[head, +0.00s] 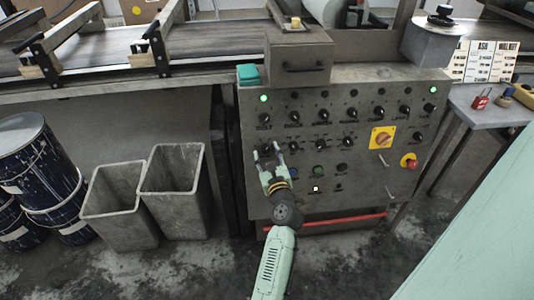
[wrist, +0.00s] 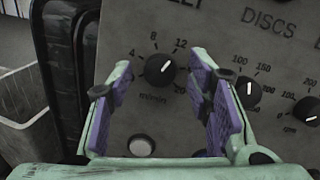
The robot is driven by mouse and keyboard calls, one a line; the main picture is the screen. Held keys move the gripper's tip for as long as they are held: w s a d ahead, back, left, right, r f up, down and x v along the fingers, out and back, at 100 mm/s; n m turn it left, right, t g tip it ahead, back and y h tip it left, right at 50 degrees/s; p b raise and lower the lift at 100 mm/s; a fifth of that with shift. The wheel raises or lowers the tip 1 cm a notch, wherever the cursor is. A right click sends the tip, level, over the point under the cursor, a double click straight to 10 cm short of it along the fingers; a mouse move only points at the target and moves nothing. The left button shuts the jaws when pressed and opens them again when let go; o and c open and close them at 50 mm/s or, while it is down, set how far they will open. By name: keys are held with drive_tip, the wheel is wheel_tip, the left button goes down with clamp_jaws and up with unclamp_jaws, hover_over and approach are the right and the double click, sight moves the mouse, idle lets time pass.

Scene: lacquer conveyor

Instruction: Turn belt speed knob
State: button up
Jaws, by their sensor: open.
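The belt speed knob (wrist: 159,70) is a round black dial with a white pointer, under a partly cut-off label ending in "LT" and above "m/min". Its pointer aims up and right, toward the 12 side of the scale. My gripper (head: 267,150) is open in front of the left part of the grey control panel (head: 365,190). In the wrist view the purple-padded fingers stand on either side of the knob, with visible gaps. Whether the fingertips reach the knob's depth I cannot tell.
A discs knob (wrist: 248,92) is close beside the right finger, with another rpm knob (wrist: 307,110) beyond it. A pale button (wrist: 141,145) is below. A yellow rotary switch (head: 382,137) and red stop button (head: 409,162) are at right. Grey bins (head: 175,200) stand left.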

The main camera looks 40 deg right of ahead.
drive_tip(key=shift+w, duration=0.1)
drive_tip(key=shift+c, duration=0.3)
clamp_jaws()
